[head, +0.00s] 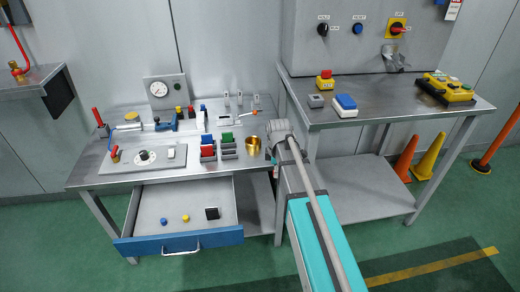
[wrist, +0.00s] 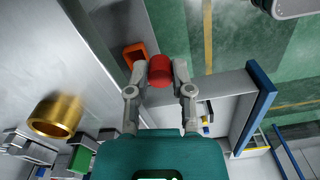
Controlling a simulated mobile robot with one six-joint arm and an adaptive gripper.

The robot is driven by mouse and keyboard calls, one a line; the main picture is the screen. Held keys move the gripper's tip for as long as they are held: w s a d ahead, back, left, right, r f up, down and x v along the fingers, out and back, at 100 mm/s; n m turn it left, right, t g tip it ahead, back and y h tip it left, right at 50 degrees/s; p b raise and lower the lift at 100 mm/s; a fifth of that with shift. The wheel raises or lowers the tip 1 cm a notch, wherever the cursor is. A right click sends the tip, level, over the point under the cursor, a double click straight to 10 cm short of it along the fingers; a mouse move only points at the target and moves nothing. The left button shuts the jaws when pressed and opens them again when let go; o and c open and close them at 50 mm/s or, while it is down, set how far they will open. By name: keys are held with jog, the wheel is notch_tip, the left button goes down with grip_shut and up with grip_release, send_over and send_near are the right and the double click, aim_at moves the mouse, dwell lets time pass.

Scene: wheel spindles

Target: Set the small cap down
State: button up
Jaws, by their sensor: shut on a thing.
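In the wrist view my gripper (wrist: 160,76) is shut on a small red cap (wrist: 159,68), which sits between the two fingertips. The cap is held in the air; how far it is above any surface I cannot tell. In the head view my arm reaches to the workbench's right end, and its own links hide the gripper tips and the cap. The open drawer (head: 150,205) holds a blue cap (head: 164,221), a yellow cap (head: 186,218) and a black square piece (head: 212,213). The drawer also shows at the right of the wrist view (wrist: 258,105).
A brass cup (head: 253,146) stands on the bench beside my arm; it is at the left in the wrist view (wrist: 55,116). Red, green and grey bins (head: 228,152) stand left of it. An orange open thing (wrist: 134,54) lies beyond the left finger. A second table (head: 390,105) is at right.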

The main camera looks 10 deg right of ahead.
jog(key=a+r+p, duration=0.5)
jog(key=r+p, duration=0.7)
jog(key=shift+w+r, duration=0.25)
jog(key=w+d+f+b, duration=0.2)
jog(key=w+f+b, duration=0.1)
jog(key=w, duration=0.1)
jog(key=w+d+f+b, duration=0.1)
jog(key=w+f+b, duration=0.1)
jog(key=w+f, duration=0.1)
jog(key=w+d+f+b, duration=0.2)
jog(key=w+f+b, duration=0.1)
jog(key=w, duration=0.1)
jog(key=shift+w+d+b, duration=0.35)
jog(key=shift+w, duration=0.05)
jog(key=shift+f, duration=0.1)
jog(key=shift+w+d+f+b, duration=0.2)
jog(key=shift+w+f+b, duration=0.2)
jog(key=shift+f+b, duration=0.2)
notch_tip(320, 180, down, 3)
jog(key=b, duration=0.3)
jog(key=shift+r, duration=0.15)
